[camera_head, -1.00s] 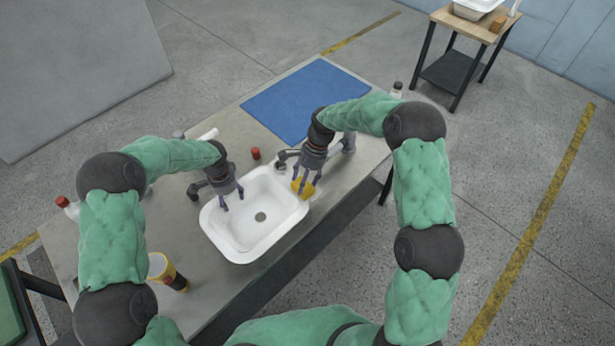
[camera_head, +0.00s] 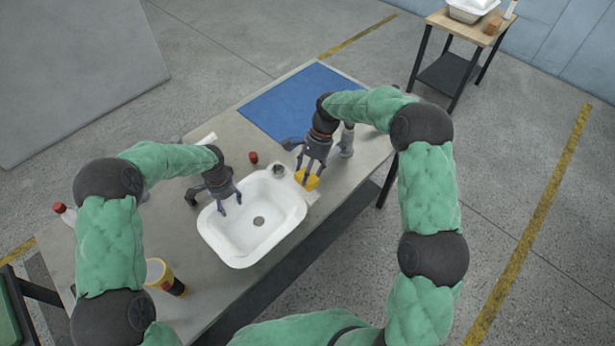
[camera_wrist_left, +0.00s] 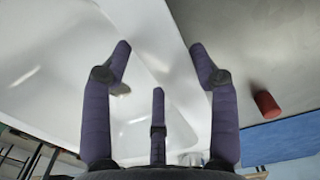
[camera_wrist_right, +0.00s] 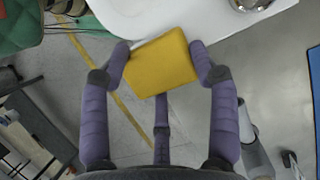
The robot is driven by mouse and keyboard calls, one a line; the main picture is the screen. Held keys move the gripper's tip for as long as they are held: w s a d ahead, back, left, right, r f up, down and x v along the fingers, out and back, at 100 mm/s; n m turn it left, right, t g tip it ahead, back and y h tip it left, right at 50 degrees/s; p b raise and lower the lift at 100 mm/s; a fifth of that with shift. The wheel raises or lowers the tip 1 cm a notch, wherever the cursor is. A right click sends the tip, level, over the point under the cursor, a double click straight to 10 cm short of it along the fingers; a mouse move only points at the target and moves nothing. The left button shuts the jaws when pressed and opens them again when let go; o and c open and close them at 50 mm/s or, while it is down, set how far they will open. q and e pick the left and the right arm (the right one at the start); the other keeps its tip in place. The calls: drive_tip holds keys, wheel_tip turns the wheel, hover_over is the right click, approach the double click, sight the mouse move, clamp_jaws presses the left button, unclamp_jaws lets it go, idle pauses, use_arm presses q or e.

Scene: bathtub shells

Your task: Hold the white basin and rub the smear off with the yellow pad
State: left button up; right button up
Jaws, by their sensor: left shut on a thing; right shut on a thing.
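The white basin (camera_head: 219,239) sits on the grey table, its drain showing in its floor. My left gripper (camera_head: 230,204) is at its far left rim. In the left wrist view its fingers (camera_wrist_left: 158,55) straddle the basin wall (camera_wrist_left: 175,75), shut on it. My right gripper (camera_head: 308,181) is shut on the yellow pad (camera_head: 312,184), just off the basin's right end. In the right wrist view the pad (camera_wrist_right: 160,65) sits between the fingertips, overlapping the basin's edge (camera_wrist_right: 150,17) in the picture; I cannot tell whether they touch. I cannot make out any smear.
A round metal piece (camera_head: 278,170) lies behind the basin's right corner, with a small red cylinder (camera_head: 253,158) nearby. A blue mat (camera_head: 290,105) covers the table's far end. A side table (camera_head: 461,22) stands at the back right.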

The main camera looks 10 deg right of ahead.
use_arm(q)
drive_tip(key=shift+s+f, duration=0.15)
use_arm(e)
drive_tip(key=shift+r, duration=1.75)
use_arm(q)
drive_tip(key=o, duration=1.1)
wheel_tip(320, 180, up, 12)
drive_tip(key=shift+r, duration=0.1)
